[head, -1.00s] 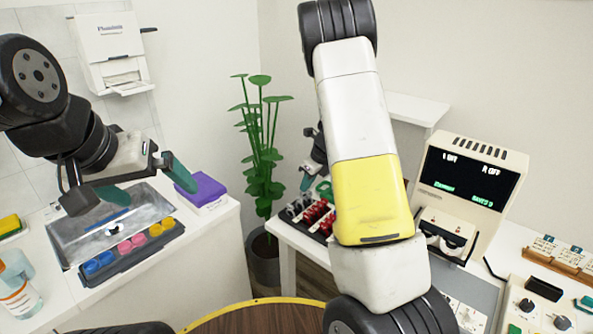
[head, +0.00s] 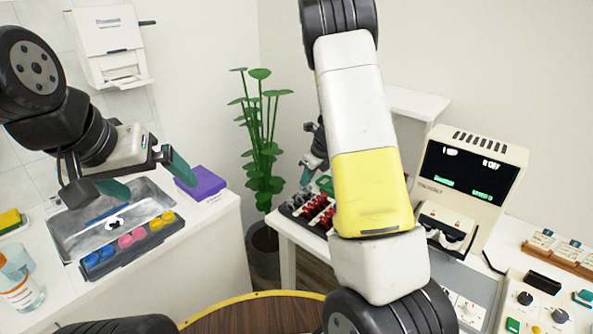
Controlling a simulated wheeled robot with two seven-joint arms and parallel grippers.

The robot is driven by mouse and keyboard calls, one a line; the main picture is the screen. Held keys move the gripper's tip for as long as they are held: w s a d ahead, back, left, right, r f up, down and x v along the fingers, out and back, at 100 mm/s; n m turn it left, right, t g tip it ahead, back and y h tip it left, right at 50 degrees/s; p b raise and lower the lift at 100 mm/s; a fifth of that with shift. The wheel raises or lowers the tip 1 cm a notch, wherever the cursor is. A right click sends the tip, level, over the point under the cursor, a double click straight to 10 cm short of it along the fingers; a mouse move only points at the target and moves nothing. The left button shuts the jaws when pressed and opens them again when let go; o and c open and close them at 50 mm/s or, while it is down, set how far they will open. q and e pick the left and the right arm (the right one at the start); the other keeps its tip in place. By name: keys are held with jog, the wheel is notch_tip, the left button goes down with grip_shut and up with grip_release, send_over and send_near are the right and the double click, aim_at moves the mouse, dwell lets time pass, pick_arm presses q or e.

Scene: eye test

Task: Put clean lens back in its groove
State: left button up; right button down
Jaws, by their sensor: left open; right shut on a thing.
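A dark lens rack (head: 288,211) with several red-handled and grey lenses stands on the white table right of the plant, partly hidden by my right arm. My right gripper (head: 313,172) shows only in part at the rack's back edge, beside my yellow and white arm link. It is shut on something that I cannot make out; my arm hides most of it. A small green piece (head: 325,185) shows close beside it. My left gripper (head: 146,178) is open and empty above the left counter, over the back of a metal tray (head: 62,228).
A dark case (head: 130,254) with blue, pink and yellow caps lies at the metal tray's front. A purple box (head: 201,183) and bottle (head: 22,293) share the counter. A plant (head: 262,150) stands between the surfaces. A screen device (head: 465,180) and control box (head: 540,305) stand right.

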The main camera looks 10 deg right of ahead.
aim_at(307, 186)
jog(key=shift+f, duration=0.25)
dwell(0.3)
jog(key=shift+f, duration=1.35)
jog(key=c, duration=1.5)
grip_release()
jog(key=v, duration=0.7)
jog(key=shift+r, duration=0.35)
